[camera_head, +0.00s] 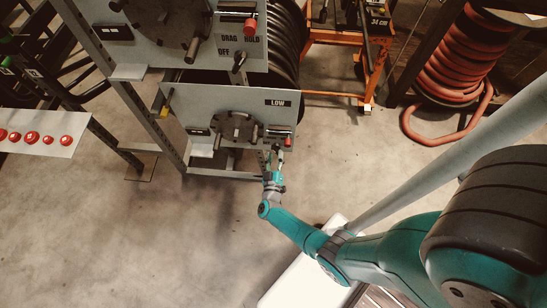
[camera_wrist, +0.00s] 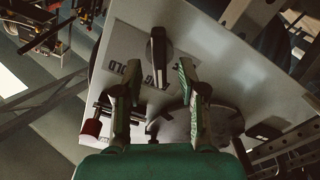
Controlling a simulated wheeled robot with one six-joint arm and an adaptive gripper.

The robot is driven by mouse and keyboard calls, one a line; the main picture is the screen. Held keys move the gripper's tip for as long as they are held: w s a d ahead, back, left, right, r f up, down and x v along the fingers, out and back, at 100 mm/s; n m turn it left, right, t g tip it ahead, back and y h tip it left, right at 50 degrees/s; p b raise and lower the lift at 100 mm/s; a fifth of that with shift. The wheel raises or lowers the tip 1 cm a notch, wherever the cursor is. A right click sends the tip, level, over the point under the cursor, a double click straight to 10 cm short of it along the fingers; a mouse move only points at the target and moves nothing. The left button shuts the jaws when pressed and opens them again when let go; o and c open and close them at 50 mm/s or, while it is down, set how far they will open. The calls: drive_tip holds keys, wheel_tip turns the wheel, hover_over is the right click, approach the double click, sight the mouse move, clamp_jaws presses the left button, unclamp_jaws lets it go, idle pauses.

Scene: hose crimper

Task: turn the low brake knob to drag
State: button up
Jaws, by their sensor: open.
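The low panel (camera_head: 205,97), marked LOW, is a grey plate on the rack in the head view. In the wrist view, the low brake knob (camera_wrist: 158,48) is a dark pointer knob on this panel, beside a partly covered dark label (camera_wrist: 135,72) with letters of DRAG and HOLD. The knob is long and narrow and points roughly up and down in the picture. My gripper (camera_wrist: 157,78) is open, its two green-tipped fingers spread to either side of the knob's lower end. Contact is not clear. In the head view my gripper (camera_head: 277,158) hides the knob.
A round crank disc (camera_head: 237,128) and a red-ended lever (camera_head: 287,141) sit close to my gripper on the low panel. Above is another panel with its own brake knob (camera_head: 239,61). An orange cart (camera_head: 372,75) stands behind.

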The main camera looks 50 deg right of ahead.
drive_tip(key=v, duration=0.9)
drive_tip(key=shift+s, duration=0.1)
idle(0.4)
drive_tip(key=s+a+r+n+t+y, duration=0.1)
drive_tip(key=s+a+r+y, duration=0.3)
drive_tip(key=s+r, duration=0.4)
drive_tip(key=s+a+r+n+t+y, duration=0.1)
drive_tip(key=s+a+r+y, duration=0.3)
drive_tip(key=r, duration=1.2)
drive_tip(key=s+a+r+n+t+y, duration=0.1)
drive_tip(key=s+a+r+y, duration=0.3)
drive_tip(key=s+r, duration=0.9)
drive_tip(key=shift+n+t+y, duration=0.4)
drive_tip(key=shift+n+y, duration=0.3)
drive_tip(key=shift+y, duration=0.4)
